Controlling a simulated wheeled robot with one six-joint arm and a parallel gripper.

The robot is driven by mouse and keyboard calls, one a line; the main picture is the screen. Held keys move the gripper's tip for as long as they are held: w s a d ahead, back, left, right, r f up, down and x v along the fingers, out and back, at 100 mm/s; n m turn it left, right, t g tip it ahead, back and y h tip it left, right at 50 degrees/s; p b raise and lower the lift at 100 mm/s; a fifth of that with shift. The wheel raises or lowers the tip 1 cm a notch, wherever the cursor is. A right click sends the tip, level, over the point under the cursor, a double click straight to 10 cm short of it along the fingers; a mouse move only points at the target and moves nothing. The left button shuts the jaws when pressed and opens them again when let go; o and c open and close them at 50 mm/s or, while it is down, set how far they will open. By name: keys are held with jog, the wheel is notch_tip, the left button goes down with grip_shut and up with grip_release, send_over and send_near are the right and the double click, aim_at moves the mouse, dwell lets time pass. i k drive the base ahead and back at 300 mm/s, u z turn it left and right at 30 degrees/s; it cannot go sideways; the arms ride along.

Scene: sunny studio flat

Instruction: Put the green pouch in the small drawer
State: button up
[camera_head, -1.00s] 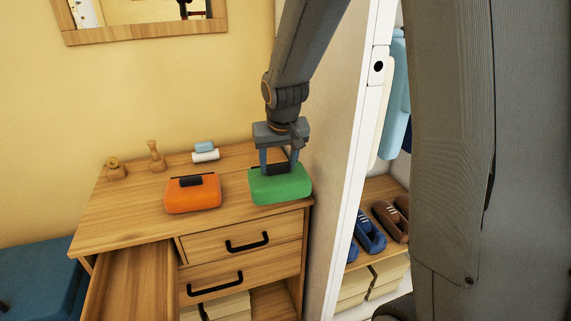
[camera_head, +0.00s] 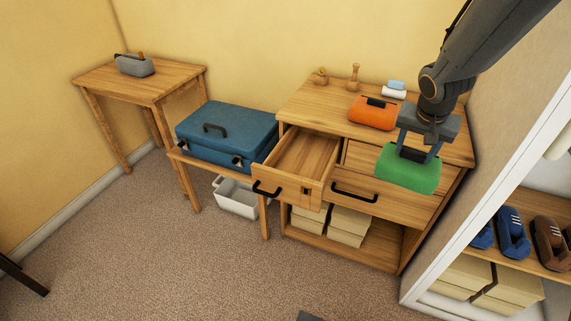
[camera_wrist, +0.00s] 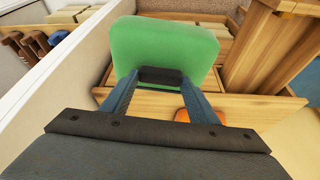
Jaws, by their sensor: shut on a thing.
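The green pouch (camera_head: 408,172) hangs from my gripper (camera_head: 415,150), whose two fingers are shut on its dark top handle. In the head view it is in front of the dresser's right part and hides some of the drawer fronts. In the wrist view the green pouch (camera_wrist: 162,42) is beyond my gripper (camera_wrist: 161,78), with the handle between the fingertips. A drawer (camera_head: 303,160) at the dresser's upper left is pulled out and looks empty. It lies to the left of the pouch.
On the dresser top (camera_head: 330,98) are an orange pouch (camera_head: 372,114), wooden pieces and small rolls. A blue suitcase (camera_head: 228,137) lies on a low stand left of the open drawer. A white wall edge (camera_head: 500,190) and shoe shelf are close on the right.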

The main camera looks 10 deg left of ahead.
aim_at(299, 174)
jog(key=u, duration=2.3)
jog(key=i, duration=1.5)
jog(key=z, duration=2.65)
